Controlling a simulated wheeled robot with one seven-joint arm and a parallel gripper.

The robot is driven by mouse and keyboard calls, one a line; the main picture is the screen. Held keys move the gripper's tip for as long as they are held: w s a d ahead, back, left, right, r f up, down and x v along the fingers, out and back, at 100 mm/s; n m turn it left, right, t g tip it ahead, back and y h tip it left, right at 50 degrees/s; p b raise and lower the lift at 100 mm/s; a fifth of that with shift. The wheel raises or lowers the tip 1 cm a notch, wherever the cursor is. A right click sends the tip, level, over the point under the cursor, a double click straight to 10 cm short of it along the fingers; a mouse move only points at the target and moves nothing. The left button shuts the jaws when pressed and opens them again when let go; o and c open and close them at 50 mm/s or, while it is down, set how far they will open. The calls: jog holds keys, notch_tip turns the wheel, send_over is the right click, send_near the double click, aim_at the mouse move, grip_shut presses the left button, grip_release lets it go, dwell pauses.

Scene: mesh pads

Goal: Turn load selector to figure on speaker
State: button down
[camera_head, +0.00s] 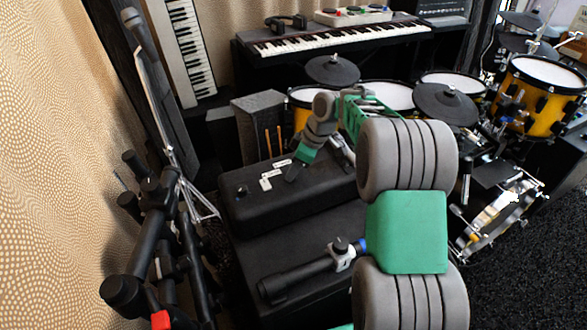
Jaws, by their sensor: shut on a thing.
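The speaker (300,205) is a long black box lying on a larger black cabinet at the middle of the head view. Several small white labels (266,184) lie on its top; their figures are too small to read. My gripper (291,173) reaches down from the green wrist to the top of the speaker, just right of the labels. Its fingers are shut at the load selector, which is mostly hidden by them, so its pointing direction cannot be told. A small dark knob (242,190) stands apart on the speaker's left end.
A black clamp bar (305,275) lies on the cabinet (255,270) in front. Black stands (150,235) crowd the left. Two drumsticks (275,142), a grey box (258,115) and a drum kit (445,105) stand behind. A keyboard (340,38) is at the back.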

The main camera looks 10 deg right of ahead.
jog(key=m, duration=0.2)
jog(key=m+t+h+p, duration=0.1)
jog(key=m, duration=0.1)
jog(key=shift+s+a+r, duration=0.1)
jog(key=shift+a+r, duration=0.05)
jog(key=shift+m+t+h+p, duration=0.4)
jog(key=shift+m+p, duration=0.1)
jog(key=shift+m, duration=1)
jog(key=c, duration=1.1)
grip_release()
jog(key=p+v, duration=0.2)
jog(key=v, duration=0.5)
jog(key=shift+s+r, duration=0.2)
jog(key=shift+r, duration=0.1)
jog(key=shift+r, duration=0.1)
